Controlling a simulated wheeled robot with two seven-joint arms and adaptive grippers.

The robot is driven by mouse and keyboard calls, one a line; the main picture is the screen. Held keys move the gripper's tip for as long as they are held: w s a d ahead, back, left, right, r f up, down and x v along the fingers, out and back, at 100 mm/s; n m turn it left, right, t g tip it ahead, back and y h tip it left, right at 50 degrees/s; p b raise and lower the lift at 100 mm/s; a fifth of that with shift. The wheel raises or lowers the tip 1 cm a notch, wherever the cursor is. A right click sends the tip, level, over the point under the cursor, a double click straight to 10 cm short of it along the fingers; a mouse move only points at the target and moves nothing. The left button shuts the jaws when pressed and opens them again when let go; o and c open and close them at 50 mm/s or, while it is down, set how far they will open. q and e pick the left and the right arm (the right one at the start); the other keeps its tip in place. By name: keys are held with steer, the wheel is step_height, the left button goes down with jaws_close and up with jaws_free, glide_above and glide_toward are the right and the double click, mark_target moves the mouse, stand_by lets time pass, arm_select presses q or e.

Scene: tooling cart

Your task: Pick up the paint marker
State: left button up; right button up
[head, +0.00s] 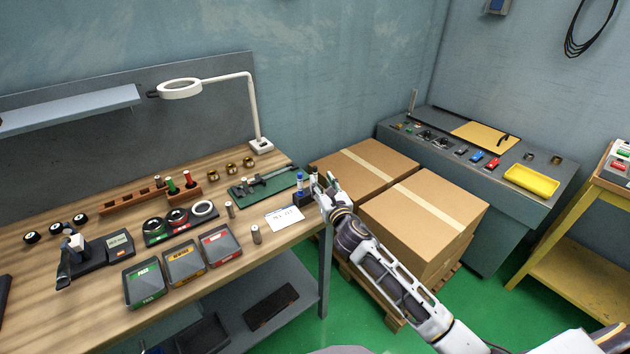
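A small upright marker-like item with a blue cap and a pale body (300,182) stands at the right end of the wooden workbench (120,330). It looks like the paint marker and seems to stand in a small dark holder (302,199). My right gripper (325,183) is just to its right, at the bench's right edge. Its fingers look spread apart, with nothing visible held between them. The fingers partly cover the holder's right side. Whether they touch the holder is too small to tell. My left gripper is not in view.
Green, yellow and red trays (220,245) line the front. A lamp (258,120) stands behind. Cardboard boxes (424,212) on a pallet sit right of the bench, under my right arm.

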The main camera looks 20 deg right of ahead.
mark_target(316, 176)
steer(key=w, duration=0.4)
steer(key=shift+w+a+f, duration=0.1)
steer(key=shift+a+f, duration=0.2)
steer(key=shift+f, duration=0.05)
steer(key=shift+w, duration=1)
steer(key=c, duration=0.7)
jaws_close()
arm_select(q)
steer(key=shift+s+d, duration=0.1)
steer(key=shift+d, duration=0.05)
